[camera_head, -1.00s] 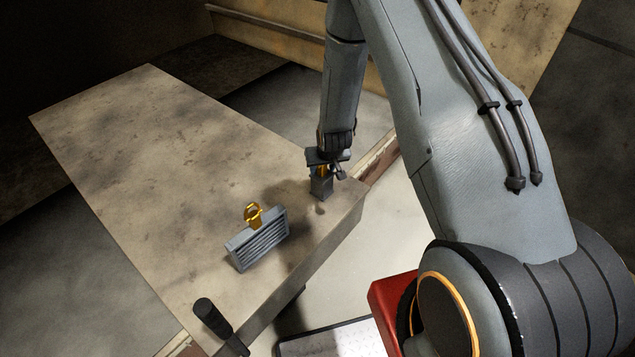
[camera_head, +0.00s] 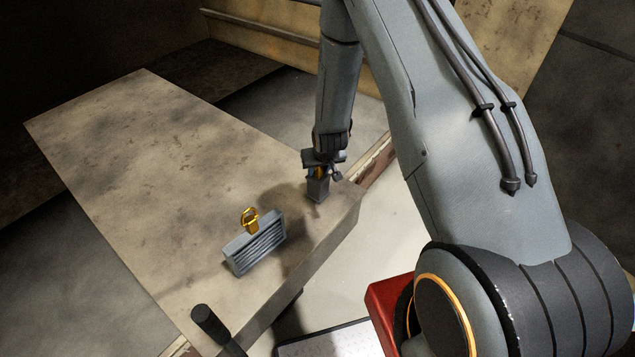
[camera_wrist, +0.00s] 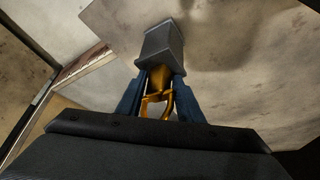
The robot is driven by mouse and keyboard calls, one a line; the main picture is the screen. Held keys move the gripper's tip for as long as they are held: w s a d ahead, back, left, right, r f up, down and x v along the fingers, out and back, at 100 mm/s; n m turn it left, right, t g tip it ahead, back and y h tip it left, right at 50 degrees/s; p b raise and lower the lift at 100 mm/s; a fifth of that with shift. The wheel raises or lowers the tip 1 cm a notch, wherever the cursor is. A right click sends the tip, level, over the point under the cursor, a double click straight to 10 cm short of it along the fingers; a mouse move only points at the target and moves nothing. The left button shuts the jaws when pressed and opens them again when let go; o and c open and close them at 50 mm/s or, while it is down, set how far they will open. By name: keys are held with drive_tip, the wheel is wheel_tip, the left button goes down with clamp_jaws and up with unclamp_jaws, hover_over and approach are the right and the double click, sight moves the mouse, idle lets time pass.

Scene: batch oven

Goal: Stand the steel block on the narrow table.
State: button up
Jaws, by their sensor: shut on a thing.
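The steel block (camera_head: 317,190) is a small plain grey block with a yellow handle on top. My gripper (camera_head: 321,171) is shut on that handle and holds the block upright over the right end of the narrow table (camera_head: 150,150), close to its edge. The block's bottom is at or just above the tabletop; I cannot tell if it touches. In the wrist view the block (camera_wrist: 163,47) shows beyond the fingers (camera_wrist: 157,97), with the yellow handle between them and the tabletop (camera_wrist: 225,30) behind.
A grey ribbed block (camera_head: 256,247) with a yellow ring handle stands on the table, left of and nearer than my gripper. A dark cylindrical handle (camera_head: 210,324) sticks up at the near corner. A red box (camera_head: 388,305) is at the lower right. The table's far left is clear.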

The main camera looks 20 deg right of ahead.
drive_tip(key=shift+w+r+p, duration=0.15)
drive_tip(key=shift+r+p, duration=0.55)
drive_tip(key=shift+r, duration=0.8)
clamp_jaws()
drive_tip(key=shift+r, duration=0.25)
